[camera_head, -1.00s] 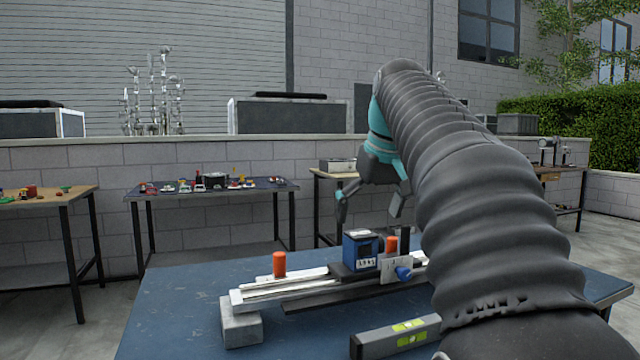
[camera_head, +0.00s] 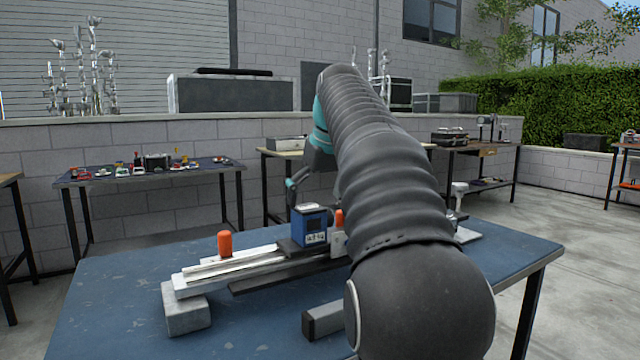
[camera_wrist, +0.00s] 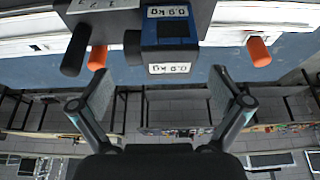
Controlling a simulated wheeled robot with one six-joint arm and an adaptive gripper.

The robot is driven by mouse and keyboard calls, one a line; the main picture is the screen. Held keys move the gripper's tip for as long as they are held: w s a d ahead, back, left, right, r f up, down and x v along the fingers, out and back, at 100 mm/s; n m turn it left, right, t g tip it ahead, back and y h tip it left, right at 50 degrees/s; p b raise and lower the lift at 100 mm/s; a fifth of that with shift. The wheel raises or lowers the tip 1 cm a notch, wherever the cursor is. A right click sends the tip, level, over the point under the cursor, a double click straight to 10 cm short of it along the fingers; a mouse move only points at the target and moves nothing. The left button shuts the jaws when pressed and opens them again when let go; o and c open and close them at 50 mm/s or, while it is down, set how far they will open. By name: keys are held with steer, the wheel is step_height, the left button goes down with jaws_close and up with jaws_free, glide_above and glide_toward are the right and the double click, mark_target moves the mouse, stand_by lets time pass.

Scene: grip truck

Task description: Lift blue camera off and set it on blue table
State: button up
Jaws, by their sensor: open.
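The blue camera (camera_head: 313,228), a blue box with a dark face and a white label, sits upright on a black carriage on the pale rail (camera_head: 235,266). The rail lies over the blue table (camera_head: 95,310). My gripper is open and empty, close behind the camera and above it; in the head view one finger shows and my arm hides the other. In the wrist view my gripper (camera_wrist: 160,102) has its fingers spread wide. The camera (camera_wrist: 168,30) appears at the top, beyond and between the fingertips, apart from them. Its label there reads 0.9 kg.
Orange posts (camera_head: 224,243) stand on the rail on both sides of the camera. A grey block (camera_head: 186,312) supports the rail's left end. A level (camera_head: 322,319) lies in front, partly behind my arm. Bare blue tabletop shows at left and front right.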

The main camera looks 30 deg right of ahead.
mark_target(311, 205)
steer(key=b+x, duration=0.1)
steer(key=x, duration=0.4)
steer(key=shift+w+f, duration=0.1)
steer(key=shift+f, duration=0.2)
steer(key=c, duration=1.4)
steer(key=o, duration=0.9)
steer(key=c, duration=0.4)
steer(key=shift+o, duration=0.2)
steer(key=shift+r+p, duration=1.25)
steer(key=shift+p, duration=0.05)
steer(key=shift+r, duration=0.15)
